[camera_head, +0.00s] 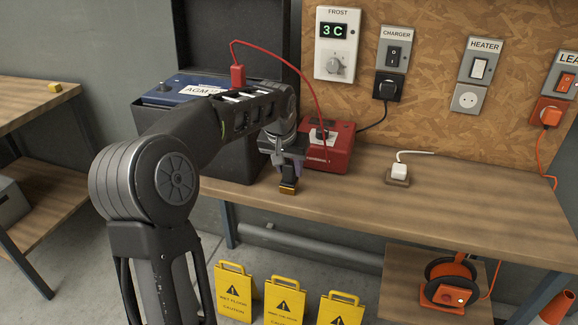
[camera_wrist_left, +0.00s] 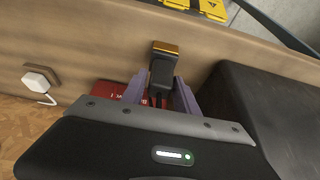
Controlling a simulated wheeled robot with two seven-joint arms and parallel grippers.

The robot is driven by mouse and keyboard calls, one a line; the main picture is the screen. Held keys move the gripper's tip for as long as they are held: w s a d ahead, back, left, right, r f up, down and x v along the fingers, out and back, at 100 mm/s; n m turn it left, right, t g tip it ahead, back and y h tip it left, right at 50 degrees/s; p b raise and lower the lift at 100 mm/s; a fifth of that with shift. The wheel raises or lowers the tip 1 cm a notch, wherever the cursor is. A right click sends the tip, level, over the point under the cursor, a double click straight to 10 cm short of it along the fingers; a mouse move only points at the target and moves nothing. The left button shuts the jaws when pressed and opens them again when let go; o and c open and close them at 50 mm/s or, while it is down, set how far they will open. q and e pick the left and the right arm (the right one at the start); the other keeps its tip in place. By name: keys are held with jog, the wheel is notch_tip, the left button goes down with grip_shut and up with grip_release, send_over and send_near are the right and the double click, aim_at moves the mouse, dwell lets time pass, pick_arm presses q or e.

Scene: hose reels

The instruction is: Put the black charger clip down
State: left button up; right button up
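The black charger clip (camera_head: 289,176) has a gold-coloured jaw end. My left gripper (camera_head: 286,165) points down at the wooden bench top, in front of the red charger box (camera_head: 330,146). The clip sits between its two fingertips, gold end outward; my left gripper is shut on it. In the left wrist view the clip (camera_wrist_left: 161,74) shows between the grey-purple fingers, with its gold end toward the bench's front edge. Whether the clip touches the bench is hard to tell. My right gripper is not in view.
A blue battery (camera_head: 190,88) with a red clip (camera_head: 238,76) stands left of the charger box. A white plug (camera_head: 399,172) sits on a small block to the right. The bench top (camera_head: 470,205) is clear further right. Yellow wet-floor signs (camera_head: 284,300) stand below.

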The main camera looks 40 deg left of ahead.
pick_arm(q)
jog(key=shift+o, duration=1.3)
jog(key=shift+r, duration=0.3)
jog(key=v, duration=1.2)
jog(key=shift+d+f, duration=0.1)
jog(key=shift+f, duration=0.1)
